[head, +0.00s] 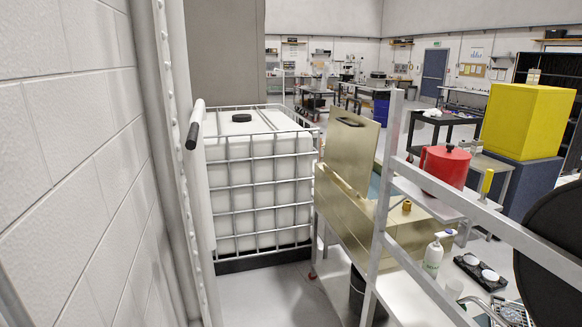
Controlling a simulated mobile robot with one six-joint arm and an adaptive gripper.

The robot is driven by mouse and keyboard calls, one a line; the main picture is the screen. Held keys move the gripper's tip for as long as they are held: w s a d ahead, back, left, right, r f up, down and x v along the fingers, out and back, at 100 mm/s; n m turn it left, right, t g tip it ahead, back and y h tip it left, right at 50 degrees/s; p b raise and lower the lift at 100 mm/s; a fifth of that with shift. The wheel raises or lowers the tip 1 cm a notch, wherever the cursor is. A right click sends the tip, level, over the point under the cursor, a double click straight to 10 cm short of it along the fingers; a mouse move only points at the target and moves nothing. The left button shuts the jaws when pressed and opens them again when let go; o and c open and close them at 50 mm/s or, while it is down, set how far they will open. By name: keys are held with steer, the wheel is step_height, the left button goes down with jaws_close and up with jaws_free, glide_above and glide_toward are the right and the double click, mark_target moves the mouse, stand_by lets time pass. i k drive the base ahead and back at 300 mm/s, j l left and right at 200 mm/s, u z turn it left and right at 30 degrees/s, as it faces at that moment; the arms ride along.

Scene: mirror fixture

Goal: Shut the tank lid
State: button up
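A brass-coloured box-shaped tank (345,217) stands right of centre in the head view, behind a grey metal rail. Its flat lid (352,152) stands up, nearly upright, at the far end of the tank, with a dark handle or slot near its top edge. The lid is open. A bluish area shows just beside the lid, partly hidden by the rail. My gripper is not in view.
A white caged container (258,180) with a black cap stands left of the tank. Grey railing (480,205) crosses in front. A red canister (445,166), white bottle (433,258) and yellow box (525,120) are at right. Floor (275,295) is clear between container and tank.

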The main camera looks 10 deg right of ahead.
mark_target(352, 140)
steer(key=i+j+z, duration=0.75)
steer(key=i+j, duration=0.15)
